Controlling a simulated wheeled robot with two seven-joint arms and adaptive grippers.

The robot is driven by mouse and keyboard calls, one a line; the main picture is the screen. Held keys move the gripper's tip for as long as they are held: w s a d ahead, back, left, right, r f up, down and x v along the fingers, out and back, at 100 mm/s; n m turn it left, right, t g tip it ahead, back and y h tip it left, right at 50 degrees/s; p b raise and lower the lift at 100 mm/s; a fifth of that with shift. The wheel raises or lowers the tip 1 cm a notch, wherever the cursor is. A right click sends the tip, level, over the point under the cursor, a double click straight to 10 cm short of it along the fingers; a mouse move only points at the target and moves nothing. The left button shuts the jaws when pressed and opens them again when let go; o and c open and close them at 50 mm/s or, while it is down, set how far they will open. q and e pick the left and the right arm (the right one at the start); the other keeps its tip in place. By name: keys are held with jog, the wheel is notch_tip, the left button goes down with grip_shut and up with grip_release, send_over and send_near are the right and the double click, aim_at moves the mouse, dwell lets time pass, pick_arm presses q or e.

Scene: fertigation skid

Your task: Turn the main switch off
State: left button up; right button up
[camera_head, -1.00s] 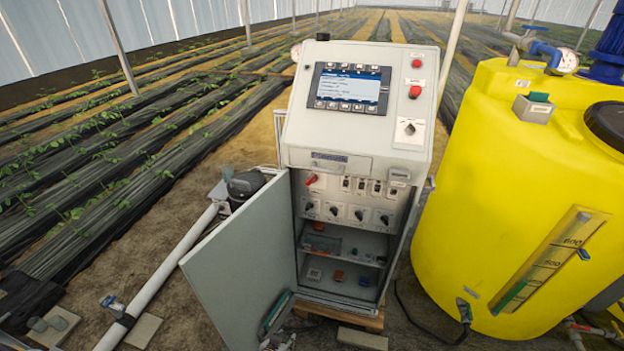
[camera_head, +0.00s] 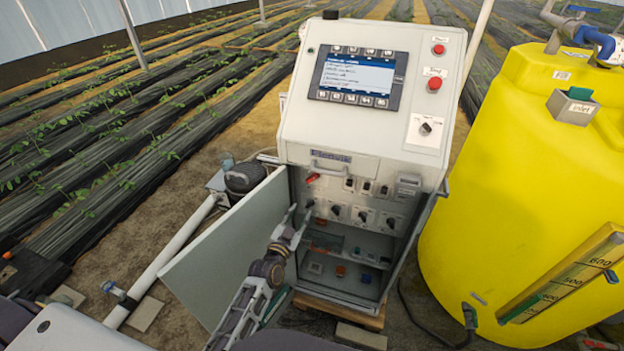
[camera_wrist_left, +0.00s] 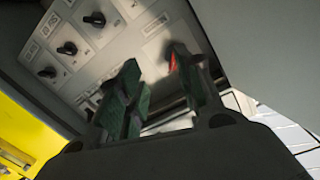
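The red switch handle (camera_head: 313,178), which looks like the main switch, sits at the upper left of the panel inside the open cabinet (camera_head: 355,110). In the left wrist view the red handle (camera_wrist_left: 172,62) shows at the far side of the fingers, partly hidden by one of them. My left gripper (camera_head: 299,216) is in front of the cabinet opening, below the red handle in the head view. Its green-padded fingers (camera_wrist_left: 155,85) are apart with nothing between them. I cannot tell whether a finger touches the handle. My right gripper is not in view.
The cabinet door (camera_head: 225,245) stands open to the left, close beside my left arm. Several black knobs (camera_head: 360,215) line the inner panel; shelves lie below. A yellow tank (camera_head: 530,190) stands close on the right. A white pipe (camera_head: 160,262) runs along the ground at left.

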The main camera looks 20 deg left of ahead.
aim_at(311, 180)
pick_arm(q)
jog(key=r+m, duration=0.1)
jog(key=m, duration=0.2)
jog(key=r+m+t, duration=0.1)
jog(key=m, duration=0.1)
jog(key=shift+w+a+r+y, duration=0.3)
jog(key=shift+w+r, duration=0.05)
jog(key=shift+w, duration=0.1)
jog(key=shift+w+d+p, duration=0.2)
jog(key=shift+w+p, duration=0.2)
jog(key=shift+w, duration=6.35)
jog(key=shift+c, duration=0.3)
grip_shut()
